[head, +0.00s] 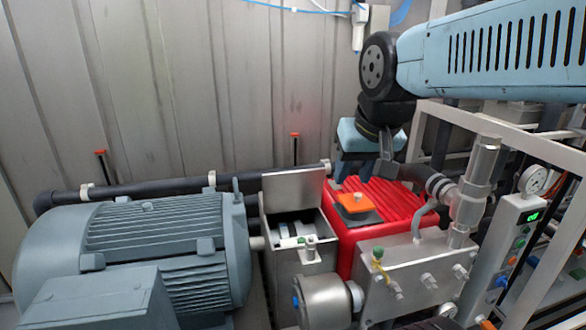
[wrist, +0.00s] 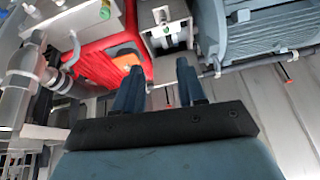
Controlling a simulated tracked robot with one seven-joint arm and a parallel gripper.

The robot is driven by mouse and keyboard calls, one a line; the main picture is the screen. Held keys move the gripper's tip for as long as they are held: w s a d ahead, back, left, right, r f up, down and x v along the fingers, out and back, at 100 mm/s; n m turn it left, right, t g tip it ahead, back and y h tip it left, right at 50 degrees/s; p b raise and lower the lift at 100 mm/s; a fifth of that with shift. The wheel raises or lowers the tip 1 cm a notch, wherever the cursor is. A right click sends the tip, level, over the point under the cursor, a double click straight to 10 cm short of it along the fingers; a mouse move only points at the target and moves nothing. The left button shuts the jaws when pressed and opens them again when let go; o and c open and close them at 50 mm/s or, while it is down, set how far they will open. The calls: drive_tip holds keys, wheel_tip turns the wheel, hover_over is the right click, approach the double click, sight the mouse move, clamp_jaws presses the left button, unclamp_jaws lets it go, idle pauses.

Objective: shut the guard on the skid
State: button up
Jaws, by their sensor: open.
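The guard (head: 292,187) is a flat grey metal lid, raised at the back of an open metal box (head: 283,262). The box sits between the grey motor (head: 150,245) and the red pump block (head: 385,205), and coupling parts show inside it. In the wrist view the open box (wrist: 167,28) lies beyond the fingertips; the lid is hard to make out there. My gripper (head: 362,176) is open and empty, right of the lid and above the back of the red block. It also shows in the wrist view (wrist: 158,82), with a gap between its fingers.
A dark pipe (head: 150,189) runs along the wall behind the motor and lid. An orange piece (head: 353,202) sits on the red block. A metal tank with fittings (head: 415,275) and a control box with green display (head: 525,225) stand at right. Space above the motor is clear.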

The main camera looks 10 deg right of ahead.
drive_tip(key=w+r+m+g, duration=0.2)
drive_tip(key=w+r+m, duration=0.25)
drive_tip(key=w, duration=0.75)
drive_tip(key=m+g, duration=0.3)
drive_tip(key=m, duration=1)
hover_over(292, 188)
drive_tip(key=w+d, duration=0.3)
drive_tip(key=w, duration=0.1)
drive_tip(key=shift+n, duration=0.25)
wheel_tip(292, 188, down, 26)
drive_tip(key=shift+r, duration=0.1)
drive_tip(key=shift+c, duration=0.2)
clamp_jaws()
